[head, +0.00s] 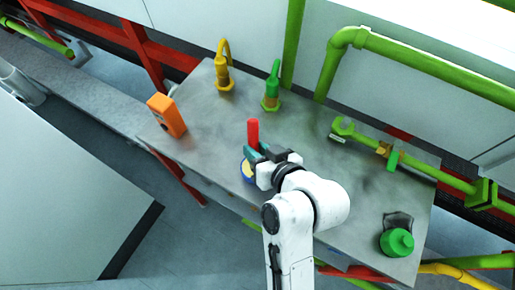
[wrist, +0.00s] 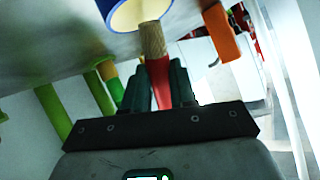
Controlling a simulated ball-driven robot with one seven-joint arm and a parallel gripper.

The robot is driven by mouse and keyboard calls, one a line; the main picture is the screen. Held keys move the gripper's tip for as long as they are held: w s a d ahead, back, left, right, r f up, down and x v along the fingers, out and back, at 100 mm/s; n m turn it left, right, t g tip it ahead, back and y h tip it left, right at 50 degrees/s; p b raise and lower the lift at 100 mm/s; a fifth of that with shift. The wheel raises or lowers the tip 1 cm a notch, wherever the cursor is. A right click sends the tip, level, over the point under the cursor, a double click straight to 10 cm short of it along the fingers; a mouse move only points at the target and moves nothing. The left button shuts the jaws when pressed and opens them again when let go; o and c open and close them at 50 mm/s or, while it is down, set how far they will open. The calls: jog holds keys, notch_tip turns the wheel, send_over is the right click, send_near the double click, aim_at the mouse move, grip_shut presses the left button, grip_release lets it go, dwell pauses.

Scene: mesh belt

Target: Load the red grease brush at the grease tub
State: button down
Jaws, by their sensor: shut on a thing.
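My gripper (head: 261,157) is shut on the red grease brush (head: 253,132), whose red handle stands up above the jaws. In the wrist view the jaws (wrist: 164,80) pinch the brush's red part (wrist: 158,78). Its tan end (wrist: 152,38) points away from the jaws and overlaps the opening of the grease tub (wrist: 113,22). The tub has a blue rim and a pale yellow inside. In the head view the tub (head: 246,173) is at the table's front edge, partly hidden by my gripper. Whether the brush end touches the grease cannot be told.
The grey table (head: 210,130) also holds an orange box (head: 167,115), a yellow fitting (head: 224,72), a green bottle (head: 271,88) and a round green container (head: 397,242). Green pipes (head: 430,70) run along the back and right. The table's middle is mostly clear.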

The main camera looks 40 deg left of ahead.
aim_at(257, 139)
jog(key=shift+f, duration=0.6)
dwell(1.2)
notch_tip(257, 139, up, 7)
jog(key=p, duration=0.6)
jog(key=shift+r, duration=0.2)
dwell(1.0)
